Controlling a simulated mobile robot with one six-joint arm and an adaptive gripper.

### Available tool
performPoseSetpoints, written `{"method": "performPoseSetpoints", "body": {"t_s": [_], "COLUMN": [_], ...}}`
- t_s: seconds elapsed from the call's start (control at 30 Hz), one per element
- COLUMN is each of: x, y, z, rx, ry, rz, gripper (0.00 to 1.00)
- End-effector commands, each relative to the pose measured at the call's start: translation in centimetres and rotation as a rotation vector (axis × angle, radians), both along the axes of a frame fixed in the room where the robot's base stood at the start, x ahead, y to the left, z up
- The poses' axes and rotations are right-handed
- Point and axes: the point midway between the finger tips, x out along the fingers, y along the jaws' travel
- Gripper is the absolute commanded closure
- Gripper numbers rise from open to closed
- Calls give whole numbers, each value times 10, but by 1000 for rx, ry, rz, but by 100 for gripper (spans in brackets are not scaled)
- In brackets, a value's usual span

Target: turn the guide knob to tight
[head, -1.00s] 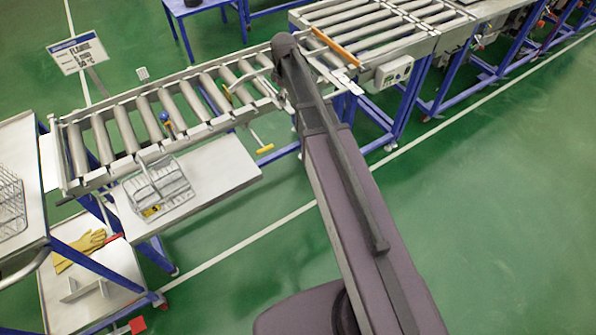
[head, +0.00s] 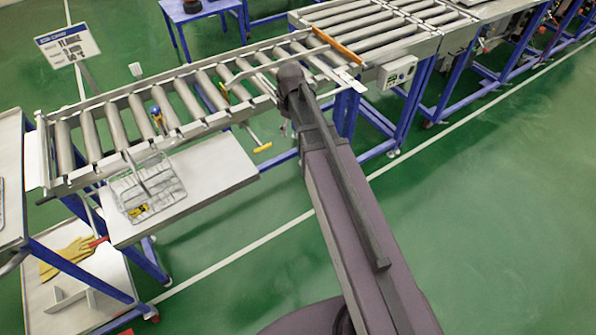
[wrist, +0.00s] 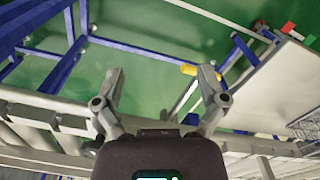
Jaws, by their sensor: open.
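A roller conveyor (head: 118,122) runs across the head view. A yellow-ended T-shaped handle (head: 262,147) sticks out from its near side, left of my arm. A blue-topped piece (head: 156,112) stands among the rollers further left. I cannot tell for certain which is the guide knob, and no tight marking is readable. In the wrist view my gripper (wrist: 161,74) is open, with nothing between its fingers. A yellow end (wrist: 189,70) shows beside and beyond the right fingertip; contact cannot be judged. In the head view my arm hides the gripper.
A wire basket (head: 146,188) sits on a pale shelf (head: 215,172) beside the conveyor. An orange bar (head: 336,45) crosses the conveyor, with a control box (head: 397,72) to its right. Blue legs (wrist: 75,66) show near the gripper. Green floor is open at right.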

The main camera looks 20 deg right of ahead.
Motion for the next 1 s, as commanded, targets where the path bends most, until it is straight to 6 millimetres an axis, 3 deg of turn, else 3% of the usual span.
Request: {"method": "performPoseSetpoints", "body": {"t_s": [0.1,1.0], "x": [-12,-79], "y": [0,1], "z": [-15,-88], "rx": [0,-2], "ry": [0,-2], "rz": [-45,-381], "gripper": [9,9]}}
